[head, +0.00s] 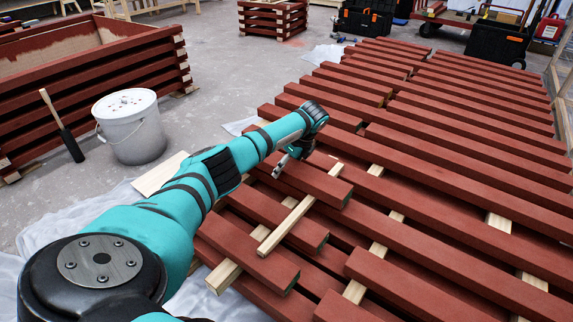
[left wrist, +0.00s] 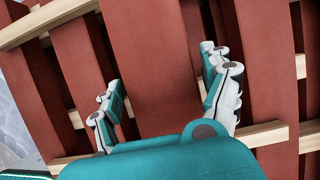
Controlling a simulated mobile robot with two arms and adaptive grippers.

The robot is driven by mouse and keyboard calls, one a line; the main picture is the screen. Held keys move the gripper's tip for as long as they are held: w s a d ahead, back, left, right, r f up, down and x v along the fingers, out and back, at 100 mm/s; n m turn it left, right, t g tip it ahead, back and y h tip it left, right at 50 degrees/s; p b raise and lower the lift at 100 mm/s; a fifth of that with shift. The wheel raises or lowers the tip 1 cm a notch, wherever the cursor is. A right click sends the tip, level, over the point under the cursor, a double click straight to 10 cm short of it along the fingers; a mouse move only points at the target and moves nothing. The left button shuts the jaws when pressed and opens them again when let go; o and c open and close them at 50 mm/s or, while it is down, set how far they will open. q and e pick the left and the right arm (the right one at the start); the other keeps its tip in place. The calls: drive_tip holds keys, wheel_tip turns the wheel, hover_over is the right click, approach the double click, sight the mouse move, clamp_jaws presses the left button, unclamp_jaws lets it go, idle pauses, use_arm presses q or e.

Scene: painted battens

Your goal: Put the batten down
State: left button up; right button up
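A red-brown batten (head: 322,184) lies over the layered stack, across a pale wooden spacer strip (head: 296,219). My left gripper (head: 290,160) is down at this batten from above, near its far-left part. In the left wrist view the two fingers (left wrist: 165,98) are spread, one on each side of the batten (left wrist: 150,50), with what looks like a narrow gap to its sides. The gripper looks open. The wrist housing hides the near part of the batten, and the arm hides its other end in the head view. My right gripper is not in view.
Rows of red battens (head: 440,150) on pale spacers fill the right side. A white bucket (head: 131,128) and a dark-bladed tool (head: 67,138) stand at left, by a red slatted crate (head: 100,95). Concrete floor (head: 225,60) is clear beyond the bucket.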

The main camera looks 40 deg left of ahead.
use_arm(q)
drive_tip(key=shift+o, duration=0.8)
